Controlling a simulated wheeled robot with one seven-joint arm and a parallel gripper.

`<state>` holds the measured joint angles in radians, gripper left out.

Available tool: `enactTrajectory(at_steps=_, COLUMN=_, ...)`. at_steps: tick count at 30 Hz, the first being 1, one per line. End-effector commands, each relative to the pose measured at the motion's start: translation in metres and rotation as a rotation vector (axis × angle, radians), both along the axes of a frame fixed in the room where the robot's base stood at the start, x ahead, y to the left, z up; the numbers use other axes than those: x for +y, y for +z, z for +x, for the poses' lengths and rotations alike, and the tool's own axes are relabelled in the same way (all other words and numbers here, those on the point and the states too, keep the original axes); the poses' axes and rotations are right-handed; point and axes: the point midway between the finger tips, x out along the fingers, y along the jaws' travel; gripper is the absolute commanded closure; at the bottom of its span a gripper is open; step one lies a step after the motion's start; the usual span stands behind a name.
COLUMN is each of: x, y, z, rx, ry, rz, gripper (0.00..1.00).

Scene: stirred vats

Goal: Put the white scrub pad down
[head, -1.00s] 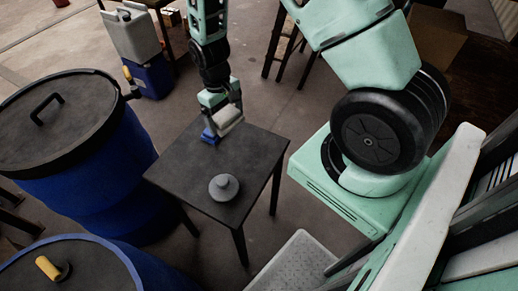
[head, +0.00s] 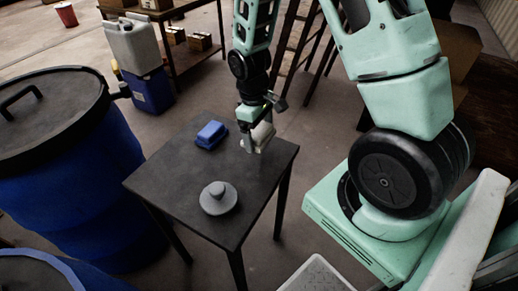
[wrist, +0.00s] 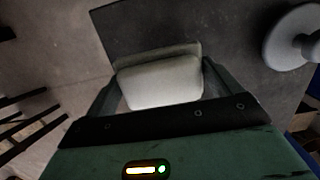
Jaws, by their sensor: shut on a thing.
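The white scrub pad (head: 263,132) is between the fingers of my gripper (head: 252,147), at the far right part of the small dark table (head: 165,182). In the wrist view the pad (wrist: 160,82) is a pale block with rounded edges, gripped from both sides by the fingers (wrist: 158,90). The dark tabletop (wrist: 225,25) lies beyond it. I cannot tell whether the pad touches the tabletop. My gripper is shut on the pad.
A blue block (head: 211,134) lies left of my gripper on the table. A grey round knobbed object (head: 218,198) stands nearer the front. Blue vats (head: 75,180) stand to the left. The tabletop between these things is bare.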

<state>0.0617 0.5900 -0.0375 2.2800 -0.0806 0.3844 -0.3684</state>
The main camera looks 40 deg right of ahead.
Motion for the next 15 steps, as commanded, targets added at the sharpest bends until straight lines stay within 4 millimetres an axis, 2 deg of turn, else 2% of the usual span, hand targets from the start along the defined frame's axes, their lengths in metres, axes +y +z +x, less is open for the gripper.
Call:
enactTrajectory(at_steps=5, x=0.000, y=-0.018, z=0.000, rx=0.001, ry=-0.001, rz=0.000, gripper=0.35)
enactTrajectory(at_steps=10, x=0.000, y=-0.043, z=0.000, rx=0.002, ry=-0.001, rz=0.000, gripper=0.35)
enactTrajectory(at_steps=15, x=0.000, y=-0.054, z=0.000, rx=-0.001, ry=-0.001, rz=-0.001, gripper=0.35)
